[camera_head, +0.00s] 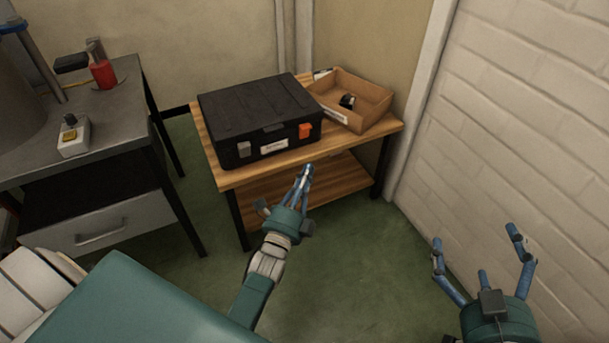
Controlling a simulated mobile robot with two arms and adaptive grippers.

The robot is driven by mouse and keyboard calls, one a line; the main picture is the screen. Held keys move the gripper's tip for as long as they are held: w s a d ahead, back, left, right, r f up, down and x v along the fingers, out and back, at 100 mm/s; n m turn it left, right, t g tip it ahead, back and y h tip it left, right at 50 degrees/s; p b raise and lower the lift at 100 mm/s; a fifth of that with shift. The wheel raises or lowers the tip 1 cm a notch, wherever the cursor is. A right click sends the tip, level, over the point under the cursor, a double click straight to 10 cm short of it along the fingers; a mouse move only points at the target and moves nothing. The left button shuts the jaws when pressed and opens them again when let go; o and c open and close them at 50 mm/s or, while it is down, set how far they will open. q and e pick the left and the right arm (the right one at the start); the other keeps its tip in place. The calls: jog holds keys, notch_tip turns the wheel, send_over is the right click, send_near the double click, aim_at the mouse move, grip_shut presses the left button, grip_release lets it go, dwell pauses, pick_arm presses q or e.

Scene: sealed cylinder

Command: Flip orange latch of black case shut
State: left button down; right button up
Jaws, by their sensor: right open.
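The black case (258,105) lies with its lid down on the wooden table. Its orange latch (305,131) is on the right of the front face; whether it is fastened is too small to tell. A grey latch (244,149) is on the left of that face. My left gripper (306,170) is in front of the table, below the orange latch and apart from it in the picture. Its fingers are close together and nothing shows between them. My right gripper (476,247) is open and empty at the lower right, well away from the case.
A cardboard box (372,92) with a small dark object stands right of the case on the wooden table (226,178). A grey bench (113,119) with a red item (103,74) and a small switch box (73,137) stands left. A white brick wall (520,110) bounds the right.

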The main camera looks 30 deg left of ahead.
pick_arm(q)
jog(key=shift+v, duration=0.9)
pick_arm(e)
jog(key=shift+s+d+f+g, duration=0.15)
jog(key=shift+s+f+g, duration=0.15)
jog(key=shift+f, duration=0.35)
jog(key=shift+s+d+f+g, duration=0.2)
jog(key=shift+f+g, duration=0.2)
jog(key=shift+f, duration=0.2)
pick_arm(q)
jog(key=shift+r, duration=0.3)
